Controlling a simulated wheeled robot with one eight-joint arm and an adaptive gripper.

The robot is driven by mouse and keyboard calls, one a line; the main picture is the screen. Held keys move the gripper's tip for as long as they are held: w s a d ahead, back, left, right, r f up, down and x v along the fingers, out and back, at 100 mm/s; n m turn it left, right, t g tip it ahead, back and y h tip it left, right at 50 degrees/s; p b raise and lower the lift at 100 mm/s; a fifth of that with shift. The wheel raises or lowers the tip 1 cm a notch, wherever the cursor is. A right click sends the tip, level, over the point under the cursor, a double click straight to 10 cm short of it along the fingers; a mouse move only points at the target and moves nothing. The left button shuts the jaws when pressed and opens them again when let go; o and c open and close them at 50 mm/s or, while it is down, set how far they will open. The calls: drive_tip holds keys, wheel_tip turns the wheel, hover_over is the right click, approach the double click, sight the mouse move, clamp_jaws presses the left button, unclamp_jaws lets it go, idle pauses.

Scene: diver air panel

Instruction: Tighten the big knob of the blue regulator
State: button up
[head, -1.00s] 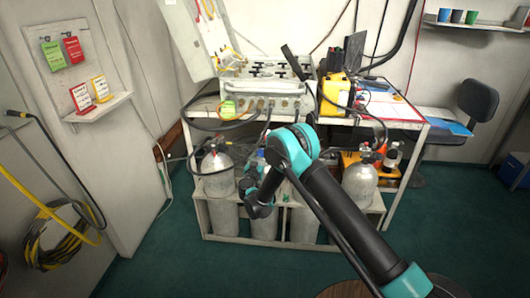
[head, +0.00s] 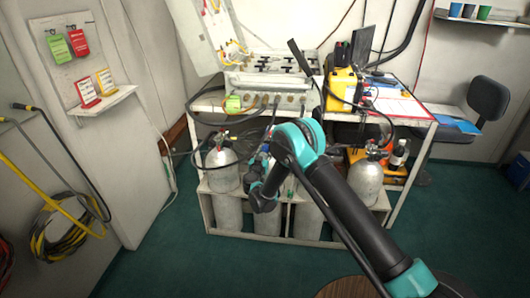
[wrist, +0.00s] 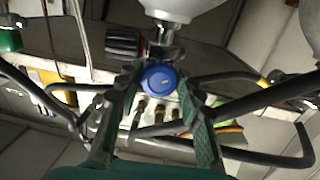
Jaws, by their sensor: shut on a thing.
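The blue regulator's round blue knob (wrist: 158,78) faces the camera in the middle of the wrist view. My gripper (wrist: 158,86) has one finger on each side of it and is shut on it. A black knob (wrist: 123,42) with a reddish band sits just left of and above it, beside the metal neck of a tank (wrist: 178,8). In the head view a small bit of blue (head: 265,148) shows beside my arm at the middle tank. My fingertips and most of the regulator are hidden there by my arm.
Grey tanks stand in a white rack, one at the left (head: 221,168) and one at the right (head: 366,182). Black hoses (wrist: 255,100) cross close around my fingers. The air panel (head: 270,88) sits on the table above.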

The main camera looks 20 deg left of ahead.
drive_tip(key=m, duration=0.4)
drive_tip(key=shift+m, duration=0.4)
drive_tip(key=o, duration=1.1)
drive_tip(key=shift+o, duration=0.2)
drive_tip(key=shift+s, duration=0.15)
drive_tip(key=s+d, duration=0.1)
drive_tip(key=s, duration=1)
drive_tip(key=shift+s+d, duration=0.35)
